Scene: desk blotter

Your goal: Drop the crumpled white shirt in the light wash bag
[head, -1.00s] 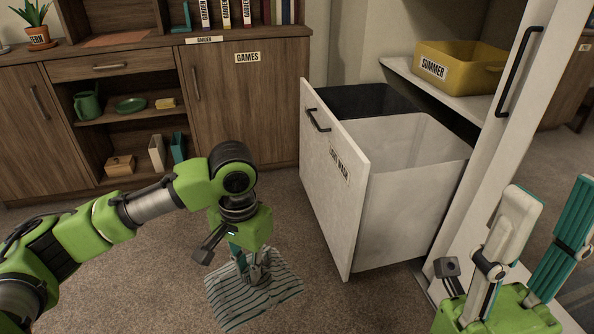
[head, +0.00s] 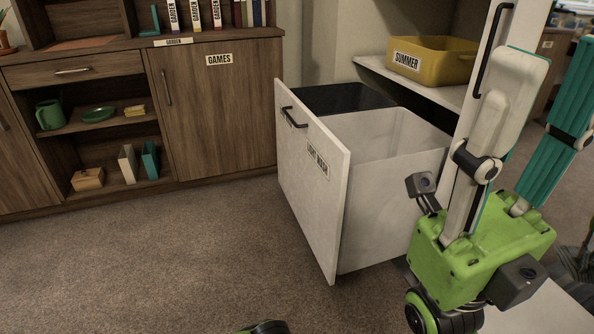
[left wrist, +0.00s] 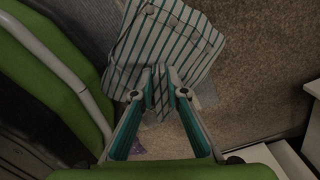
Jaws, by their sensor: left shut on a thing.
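My left gripper (left wrist: 160,88) is shut on a striped cloth (left wrist: 183,38), off-white with green stripes, which spreads out beyond the fingertips in the left wrist view. It is creased, and I cannot tell from its shape whether it is a shirt. The light wash bag (head: 385,200) is a pale, open-topped bag in a pulled-out unit, behind a white front panel (head: 308,195) labelled LIGHT WASH. Its inside bottom is hidden. My right gripper (head: 548,85) is raised at the right, its fingers apart and empty.
A black compartment (head: 343,98) sits behind the pale bag. A yellow SUMMER bin (head: 433,60) stands on a shelf (head: 455,97) at the back right. A wooden cabinet (head: 222,118) stands at the left. The carpet (head: 180,255) before the unit is clear.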

